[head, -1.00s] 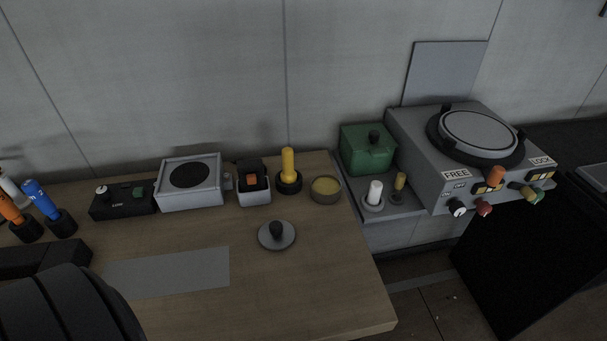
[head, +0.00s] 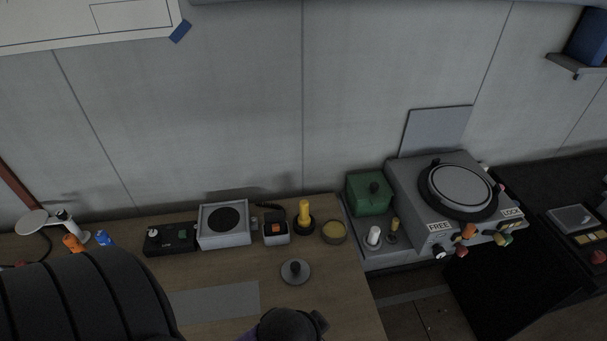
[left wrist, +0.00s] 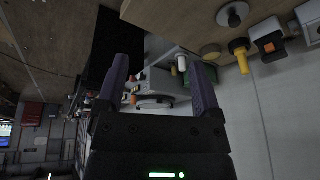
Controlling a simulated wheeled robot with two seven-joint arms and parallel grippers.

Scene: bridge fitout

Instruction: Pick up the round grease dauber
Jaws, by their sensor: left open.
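A yellow-handled tool (head: 304,209) stands upright in a black round holder on the wooden bench; I take it as the likely dauber, but cannot be sure. It also shows in the left wrist view (left wrist: 242,60). A smaller yellow-topped piece (head: 394,226) stands beside a white one (head: 374,236) on the grey shelf. A round tin with yellowish contents (head: 334,232) sits right of the yellow-handled tool. My left gripper (left wrist: 160,62) is open with nothing between its purple fingers, apart from these things. My right gripper is not in view.
A knobbed grey disc (head: 295,272) lies in front of the tin. A black-and-white box with an orange button (head: 275,232) and a grey speaker box (head: 223,226) stand left. A green box (head: 370,194) and a grey console (head: 440,215) stand right. A grey mat (head: 215,301) lies near the front.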

